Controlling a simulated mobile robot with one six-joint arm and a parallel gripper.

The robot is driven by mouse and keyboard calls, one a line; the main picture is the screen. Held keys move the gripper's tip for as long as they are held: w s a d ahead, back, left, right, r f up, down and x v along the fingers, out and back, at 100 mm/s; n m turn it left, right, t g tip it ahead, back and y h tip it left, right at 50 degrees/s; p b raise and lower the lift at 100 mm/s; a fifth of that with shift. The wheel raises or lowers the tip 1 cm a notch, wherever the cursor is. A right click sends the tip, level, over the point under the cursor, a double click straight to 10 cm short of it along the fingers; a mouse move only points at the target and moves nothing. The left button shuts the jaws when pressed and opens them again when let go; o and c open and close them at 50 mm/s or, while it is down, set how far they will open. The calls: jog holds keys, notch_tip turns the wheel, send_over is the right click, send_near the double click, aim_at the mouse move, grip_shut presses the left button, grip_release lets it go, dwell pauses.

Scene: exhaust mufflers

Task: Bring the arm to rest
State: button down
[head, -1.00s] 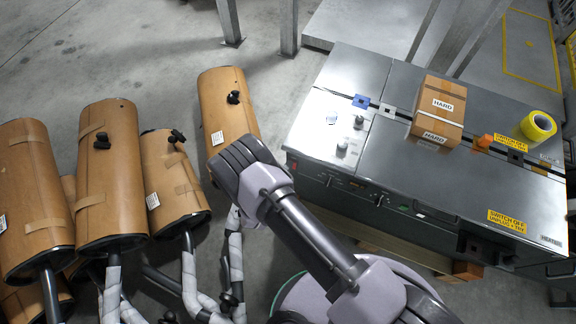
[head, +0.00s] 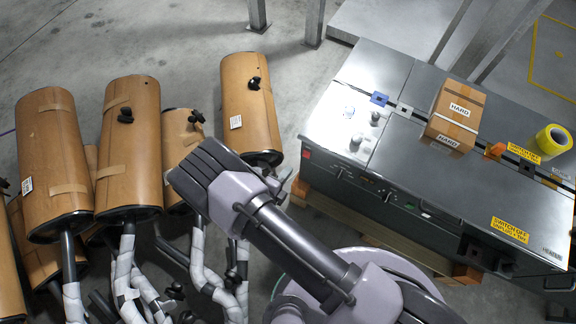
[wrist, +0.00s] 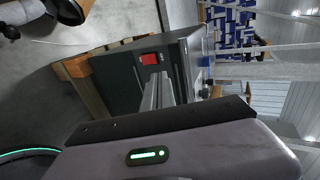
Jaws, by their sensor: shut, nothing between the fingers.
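My arm reaches up and left from the bottom of the head view. My gripper (head: 186,172) is raised in front of the mufflers, with its dark fingers together and nothing seen between them. Brown-wrapped mufflers stand to the left, among them a muffler (head: 132,150) in the middle and a muffler (head: 250,105) just beyond the gripper. The gripper hides part of a shorter muffler (head: 181,150) behind it.
A grey machine bench (head: 400,190) stands to the right on a wooden pallet (head: 360,225). It carries a cardboard box (head: 455,115) and a yellow tape roll (head: 553,140). Its red switch (wrist: 150,59) shows in the wrist view.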

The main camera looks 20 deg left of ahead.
jog(key=w+d+r+m+g+h, duration=0.35)
jog(key=d+r+m, duration=0.35)
jog(key=r+m, duration=0.4)
jog(key=w+d+r+m+g+h, duration=0.25)
jog(key=w+d+r+m, duration=0.25)
jog(key=d+r+m, duration=0.45)
jog(key=s+d+r+m+g+y+b, duration=0.1)
jog(key=s+d+r+m+g+y, duration=0.15)
jog(key=s+d+r+m, duration=0.45)
jog(key=s+d+r+m+g+y, duration=0.1)
jog(key=s+d+r+m+g, duration=0.2)
jog(key=r+m, duration=0.8)
jog(key=s+r+m+t+y, duration=0.4)
jog(key=s+r+m+y, duration=0.2)
jog(key=m, duration=1.3)
jog(key=shift+s+d+r+t, duration=0.15)
jog(key=shift+s+r+t, duration=0.1)
jog(key=shift+t, duration=0.1)
